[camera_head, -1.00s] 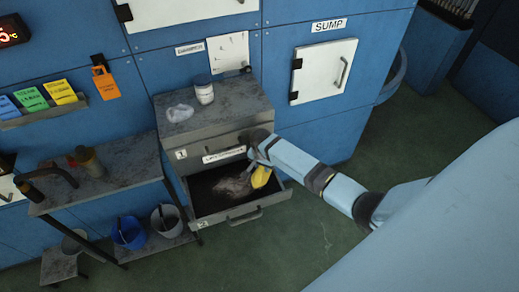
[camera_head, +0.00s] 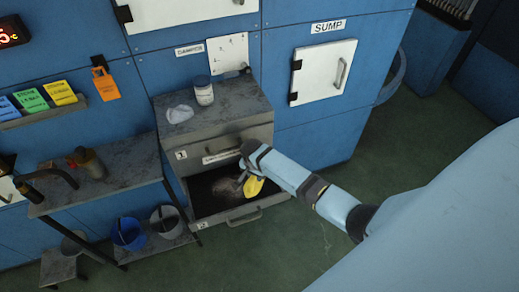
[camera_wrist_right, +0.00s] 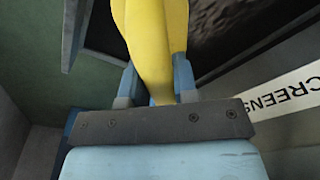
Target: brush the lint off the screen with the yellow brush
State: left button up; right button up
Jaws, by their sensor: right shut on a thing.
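The yellow brush (camera_head: 254,186) is in my right gripper (camera_head: 243,181), over the open drawer. In the right wrist view the brush handle (camera_wrist_right: 155,45) runs up between the two blue fingers of my right gripper (camera_wrist_right: 157,88), which are shut on it. The brush's far end is out of that view. The dark screen (camera_head: 207,195) lies in the open drawer (camera_head: 243,219), with a greyish lint patch (camera_head: 229,188) on it beside the brush. I cannot tell whether the brush touches the screen. My left gripper is not in view.
A jar (camera_head: 203,91) and a whitish crumpled piece (camera_head: 180,114) sit on the cabinet top (camera_head: 235,98). A bench (camera_head: 125,165) stands to the left, with a blue bucket (camera_head: 129,235) and a grey bucket (camera_head: 166,221) below. Floor to the right is clear.

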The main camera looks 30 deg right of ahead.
jog(key=shift+w+a+f, duration=0.2)
jog(key=shift+w+a, duration=0.3)
jog(key=shift+a, duration=1.6)
jog(key=shift+w+a+f, duration=0.2)
jog(key=shift+w+a, duration=0.25)
jog(key=shift+a, duration=1.6)
jog(key=shift+w+a+f, duration=0.2)
jog(key=shift+w+a, duration=0.3)
jog(key=shift+a, duration=1.6)
jog(key=shift+w+a, duration=0.2)
jog(key=shift+a, duration=0.7)
jog(key=shift+w+a, duration=0.2)
jog(key=shift+a, duration=0.7)
jog(key=shift+r, duration=0.1)
notch_tip(320, 180, up, 6)
jog(key=shift+w+r, duration=0.1)
jog(key=shift+r, duration=0.05)
notch_tip(320, 180, up, 3)
jog(key=shift+f, duration=0.1)
jog(key=shift+d, duration=0.1)
